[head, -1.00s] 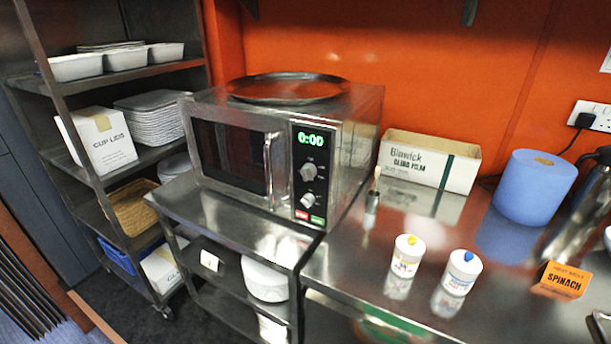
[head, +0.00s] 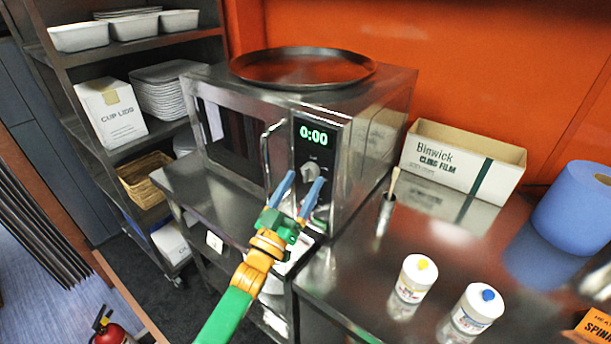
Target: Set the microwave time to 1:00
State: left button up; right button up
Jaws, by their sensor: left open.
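The steel microwave (head: 365,130) stands on a steel shelf unit, its door shut. Its green display (head: 313,135) reads 0:00. The upper knob (head: 311,171) shows below the display. The lower knob and the buttons are mostly hidden behind my left gripper. My left gripper (head: 301,183) is open and empty, with blue fingertips apart in front of the control panel, just below the upper knob. I cannot tell whether it touches the panel. My right gripper is not in view.
A round tray (head: 303,67) lies on the microwave. A shelf rack stands at left.

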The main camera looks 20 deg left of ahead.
pick_arm(q)
jog(key=shift+w+d+r, duration=0.15)
jog(key=shift+w+r, duration=0.1)
jog(key=shift+w, duration=0.15)
jog(key=shift+w+d+f, duration=0.15)
jog(key=shift+w+f, duration=0.15)
jog(key=shift+w, duration=0.25)
jog(key=shift+s+r, duration=0.1)
jog(key=shift+s, duration=0.05)
grip_shut()
jog(key=shift+m, duration=0.3)
